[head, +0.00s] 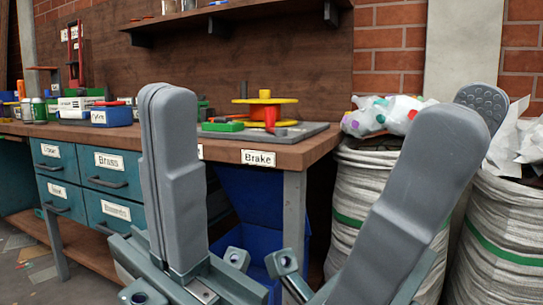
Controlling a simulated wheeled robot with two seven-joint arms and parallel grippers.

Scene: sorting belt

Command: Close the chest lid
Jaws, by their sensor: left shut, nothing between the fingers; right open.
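My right gripper (472,108) is to the right, tilted up and right, in front of the sacks. Its fingers are apart, the far one mostly hidden behind the near one.
A wooden workbench (270,152) with teal drawers (110,178) holds small bins, a yellow spool (265,100) and a grey plate. Stuffed white sacks (360,200) stand at its right, one with colourful scraps (385,113) on top. A shelf (230,12) hangs on the wall.

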